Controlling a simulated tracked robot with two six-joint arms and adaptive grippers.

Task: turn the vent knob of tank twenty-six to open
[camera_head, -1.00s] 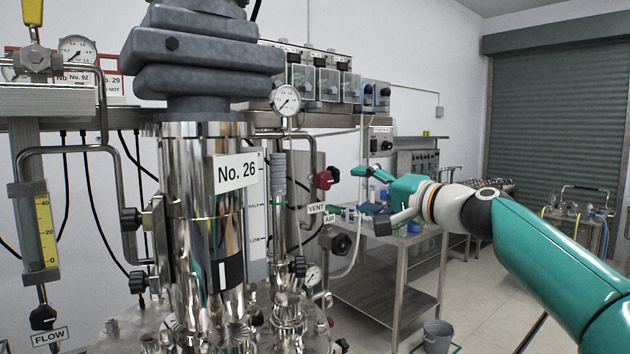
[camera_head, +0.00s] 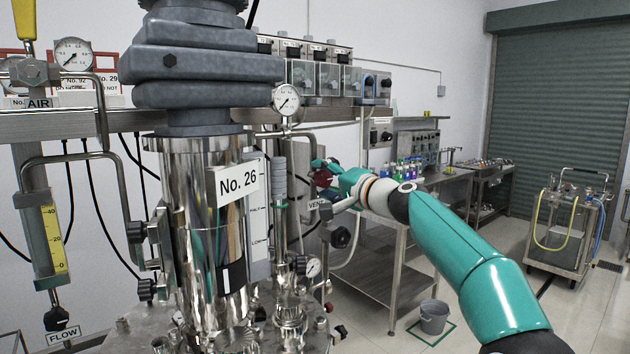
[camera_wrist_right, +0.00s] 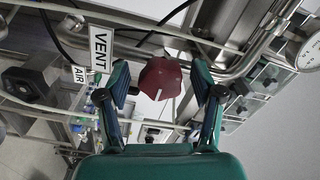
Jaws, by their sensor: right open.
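Tank twenty-six is the shiny steel vessel with the label "No. 26" (camera_head: 238,181) in the head view. The vent knob is dark red; it shows in the right wrist view (camera_wrist_right: 161,79) with a white mark on its face, next to the "VENT" label (camera_wrist_right: 100,49). In the head view the red knob (camera_head: 322,178) is partly hidden by my right gripper (camera_head: 326,172). My right gripper is open, and in the right wrist view its two fingers (camera_wrist_right: 162,92) stand on either side of the knob. I cannot tell whether they touch it. My left gripper is not in view.
A pressure gauge (camera_head: 286,98) and pipes are close by.

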